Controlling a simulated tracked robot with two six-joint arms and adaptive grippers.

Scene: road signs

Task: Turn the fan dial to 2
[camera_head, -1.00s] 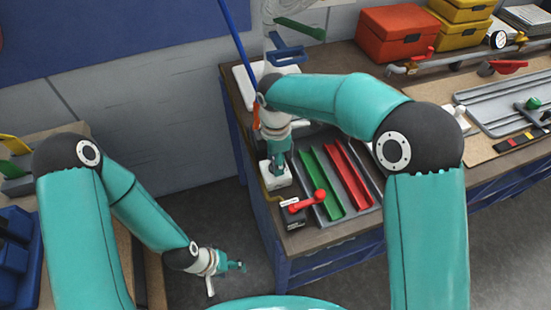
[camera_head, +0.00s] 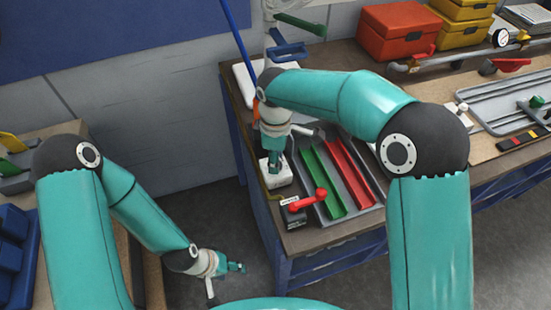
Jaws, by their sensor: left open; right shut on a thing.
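A small white box (camera_head: 279,182) sits near the left end of the workbench, under my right gripper; it appears to be the dial's housing. My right gripper (camera_head: 275,166) points straight down onto the top of this box and is shut on what seems to be the dial knob. The knob and its number marks are hidden by the fingers, so I cannot read its setting. The fan itself is not clearly visible. My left gripper (camera_head: 238,267) is open and empty, low over the floor in front of the bench.
Beside the box are a red-handled lever on a dark block (camera_head: 293,216) and a tray with green (camera_head: 322,180) and red (camera_head: 350,173) channels. Red (camera_head: 398,32) and yellow (camera_head: 466,39) boxes stand at the back right. Blue bins (camera_head: 12,240) stand at left.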

